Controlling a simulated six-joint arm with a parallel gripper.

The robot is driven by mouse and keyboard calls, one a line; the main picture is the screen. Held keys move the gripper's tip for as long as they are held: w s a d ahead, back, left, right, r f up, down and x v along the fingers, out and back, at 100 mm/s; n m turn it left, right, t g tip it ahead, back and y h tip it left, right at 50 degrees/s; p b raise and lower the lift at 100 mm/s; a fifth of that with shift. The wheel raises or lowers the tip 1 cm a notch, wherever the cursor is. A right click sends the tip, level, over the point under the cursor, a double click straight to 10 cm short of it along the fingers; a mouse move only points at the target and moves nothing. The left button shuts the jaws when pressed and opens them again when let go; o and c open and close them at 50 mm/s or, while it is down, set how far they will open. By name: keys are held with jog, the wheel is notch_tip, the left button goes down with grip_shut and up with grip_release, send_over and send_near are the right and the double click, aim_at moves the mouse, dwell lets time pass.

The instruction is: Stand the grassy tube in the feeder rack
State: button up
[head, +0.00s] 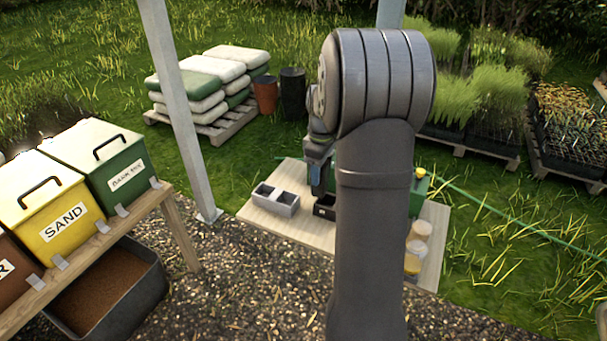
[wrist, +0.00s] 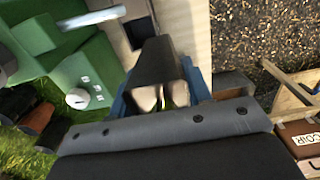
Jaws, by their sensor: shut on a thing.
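My gripper (wrist: 164,98) shows in the wrist view with blue fingers and pale pads. It is shut on a dark, tapered tube (wrist: 160,62). A little green, likely grass, shows between the pads. In the head view my gripper (head: 319,178) points down above the wooden table, partly hidden by my arm. A small black holder (head: 325,208) stands under or just beside it, against a green machine (head: 418,195). A grey two-compartment block (head: 275,201) stands to its left. I cannot tell for certain which is the feeder rack, or whether the tube touches anything.
The wooden table (head: 250,214) has bare room around the grey block. My arm hides the table's middle. Labelled bins (head: 66,212) are at left, and a metal post (head: 180,110) rises behind the table's left side.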

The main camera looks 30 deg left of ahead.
jog(key=shift+w+d+r, duration=0.15)
jog(key=shift+d+r, duration=0.25)
jog(key=shift+d, duration=0.25)
jog(key=shift+m, duration=0.6)
jog(key=m, duration=0.3)
jog(key=w+f+m, duration=0.1)
jog(key=m, duration=0.1)
jog(key=shift+m, duration=0.3)
jog(key=m, duration=0.3)
jog(key=w+f+m, duration=0.1)
jog(key=m, duration=0.3)
jog(key=w+f+m, duration=0.1)
jog(key=m, duration=0.3)
jog(key=shift+f, duration=3.6)
jog(key=shift+f, duration=0.3)
